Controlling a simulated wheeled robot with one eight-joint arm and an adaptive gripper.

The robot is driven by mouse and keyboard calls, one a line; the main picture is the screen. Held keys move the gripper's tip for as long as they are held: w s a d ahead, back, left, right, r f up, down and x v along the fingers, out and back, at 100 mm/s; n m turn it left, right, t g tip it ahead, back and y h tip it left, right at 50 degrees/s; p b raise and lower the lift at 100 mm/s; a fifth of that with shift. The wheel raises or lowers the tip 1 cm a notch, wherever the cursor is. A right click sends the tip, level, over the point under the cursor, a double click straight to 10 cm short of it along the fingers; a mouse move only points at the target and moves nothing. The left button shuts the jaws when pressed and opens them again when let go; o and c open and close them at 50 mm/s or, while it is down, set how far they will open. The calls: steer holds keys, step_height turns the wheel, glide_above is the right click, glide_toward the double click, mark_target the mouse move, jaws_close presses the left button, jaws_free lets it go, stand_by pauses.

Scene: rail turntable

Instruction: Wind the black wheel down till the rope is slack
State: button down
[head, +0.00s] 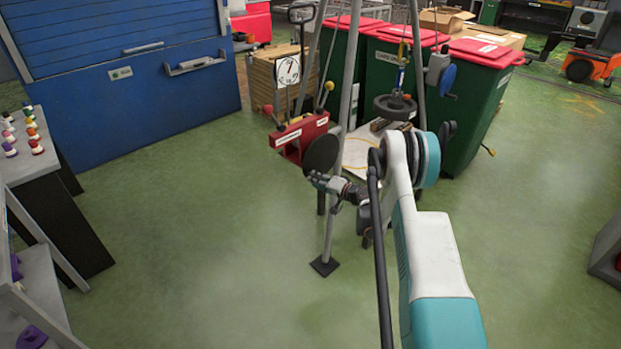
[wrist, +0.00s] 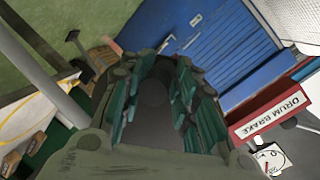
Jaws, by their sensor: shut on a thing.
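A thick black wheel (head: 395,107) hangs level under a blue and yellow hanging fitting (head: 400,75) within a grey tripod, above a pale board with a yellow ring (head: 353,160). I cannot tell whether it touches anything below. A dark round disc (head: 321,154) stands upright by a red drum brake box (head: 300,133). My gripper (head: 322,181) is at the disc's lower edge. In the wrist view, my fingers (wrist: 155,95) are around a dark surface (wrist: 152,98), seemingly this disc; the exact contact is hidden. The drum brake label (wrist: 272,115) shows at the right.
A grey unit with a blue disc (head: 447,80) is on the right tripod leg. A tripod foot (head: 325,265) stands near my gripper. Green bins (head: 475,115) stand behind. A white dial (head: 287,70) rises above the brake. Green floor at the left front is clear.

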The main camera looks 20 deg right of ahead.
steer(key=shift+w+d+f+n+h, duration=0.15)
steer(key=shift+d+f+n+h, duration=0.25)
steer(key=shift+d+f+n, duration=0.3)
steer(key=shift+f, duration=0.1)
steer(key=shift+w+d+f+n+t+h, duration=0.2)
steer(key=shift+d+f+n, duration=0.15)
steer(key=shift+n, duration=0.2)
steer(key=shift+w+d+f+n+t+h, duration=0.1)
steer(key=shift+d+f+n+t, duration=0.15)
steer(key=shift+n, duration=0.3)
steer(key=shift+d, duration=0.1)
steer(key=shift+w+d+f+n+h, duration=0.15)
steer(key=shift+d+f+n+h, duration=0.05)
steer(key=shift+d+n, duration=0.25)
steer(key=shift+w+d+f+n+h, duration=0.1)
steer(key=shift+d+f+n+h, duration=0.15)
steer(key=shift+n, duration=0.2)
